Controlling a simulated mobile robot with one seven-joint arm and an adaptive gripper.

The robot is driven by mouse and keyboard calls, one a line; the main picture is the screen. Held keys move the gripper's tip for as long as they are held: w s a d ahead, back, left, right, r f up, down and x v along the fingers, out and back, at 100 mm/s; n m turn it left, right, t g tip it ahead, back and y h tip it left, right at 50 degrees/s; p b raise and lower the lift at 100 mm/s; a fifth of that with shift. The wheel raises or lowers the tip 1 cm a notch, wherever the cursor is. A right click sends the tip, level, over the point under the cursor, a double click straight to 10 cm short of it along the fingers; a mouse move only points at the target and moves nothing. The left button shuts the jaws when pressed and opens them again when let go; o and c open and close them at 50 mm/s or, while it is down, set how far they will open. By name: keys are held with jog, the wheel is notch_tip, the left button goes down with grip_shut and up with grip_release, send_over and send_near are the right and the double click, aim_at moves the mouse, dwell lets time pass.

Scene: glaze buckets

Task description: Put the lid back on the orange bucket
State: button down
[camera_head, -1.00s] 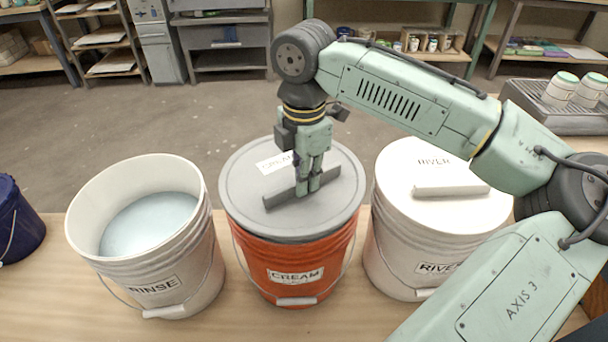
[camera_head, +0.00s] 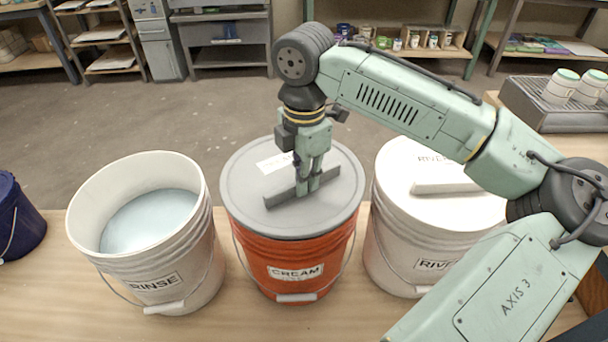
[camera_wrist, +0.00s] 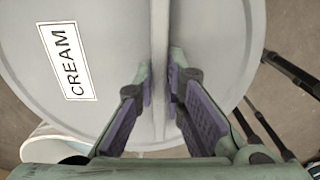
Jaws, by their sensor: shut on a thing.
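The orange bucket (camera_head: 295,262), labelled CREAM, stands on the wooden table in the head view. The grey round lid (camera_head: 248,205) lies over its mouth and looks level. The lid has a raised bar handle (camera_head: 335,182) and a white CREAM label, which also shows in the wrist view (camera_wrist: 68,60). My gripper (camera_head: 308,188) points down over the lid and is shut on the bar handle. In the wrist view the purple finger pads (camera_wrist: 160,105) sit on either side of the bar. Whether the rim is fully seated cannot be told.
A white RINSE bucket (camera_head: 150,265) with pale liquid stands open at the left. A white RIVER bucket (camera_head: 395,245) with a white lid stands close at the right, under my arm. A dark blue bucket (camera_head: 18,220) is at the far left.

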jog(key=shift+f+p, duration=0.35)
jog(key=shift+f, duration=0.05)
dwell(1.1)
jog(key=c, duration=1.6)
grip_release()
jog(key=shift+o, duration=0.6)
jog(key=o, duration=0.4)
jog(key=shift+r+p, duration=3.5)
jog(key=shift+r, duration=0.05)
